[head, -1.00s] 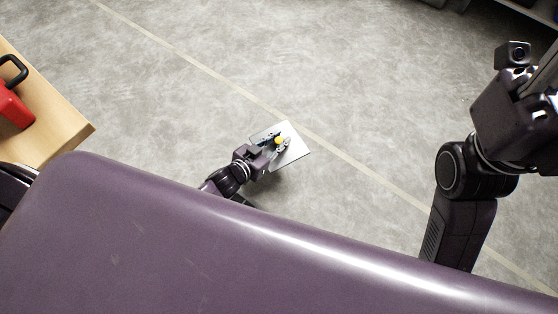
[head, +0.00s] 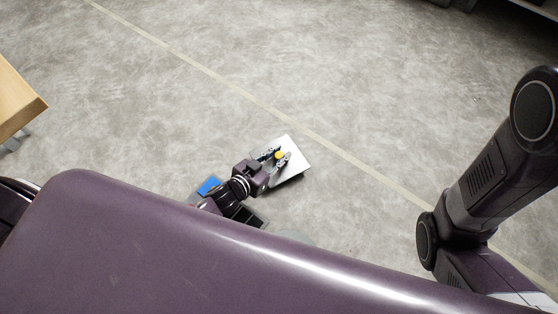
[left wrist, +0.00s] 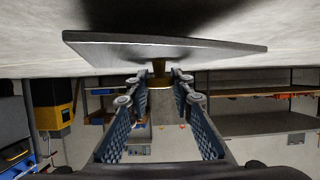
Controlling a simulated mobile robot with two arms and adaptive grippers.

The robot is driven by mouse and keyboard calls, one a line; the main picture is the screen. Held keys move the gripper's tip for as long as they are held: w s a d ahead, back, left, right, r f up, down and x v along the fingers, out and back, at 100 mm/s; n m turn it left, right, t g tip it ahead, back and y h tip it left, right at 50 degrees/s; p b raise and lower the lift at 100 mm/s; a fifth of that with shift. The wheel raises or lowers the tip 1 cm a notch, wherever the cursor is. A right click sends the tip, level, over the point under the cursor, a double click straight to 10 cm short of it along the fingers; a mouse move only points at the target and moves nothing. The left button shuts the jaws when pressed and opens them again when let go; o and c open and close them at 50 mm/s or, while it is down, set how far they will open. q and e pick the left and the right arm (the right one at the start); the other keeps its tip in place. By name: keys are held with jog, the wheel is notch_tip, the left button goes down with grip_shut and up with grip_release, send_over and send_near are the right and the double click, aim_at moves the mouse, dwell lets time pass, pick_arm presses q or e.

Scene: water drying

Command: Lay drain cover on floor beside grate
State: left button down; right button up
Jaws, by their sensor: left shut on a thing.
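The drain cover (head: 294,172) is a flat, pale grey square plate with a yellow knob (head: 280,155). My left gripper (head: 275,157) is shut on the knob and holds the plate over the floor. In the left wrist view, the plate (left wrist: 210,48) spans the top of the picture, with its knob (left wrist: 160,74) between the fingertips (left wrist: 160,82). The plate looks slightly tilted there; its exact height is hard to tell. My right gripper is out of view.
A wooden table (head: 18,100) stands at the left edge. The grey floor (head: 330,80) around and beyond the plate is clear. Shelving (left wrist: 255,95) shows in the left wrist view.

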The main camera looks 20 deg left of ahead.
pick_arm(q)
notch_tip(320, 180, down, 3)
jog(key=b, duration=0.3)
jog(key=shift+f, duration=0.15)
jog(key=c, duration=1.7)
grip_release()
jog(key=shift+f, duration=0.1)
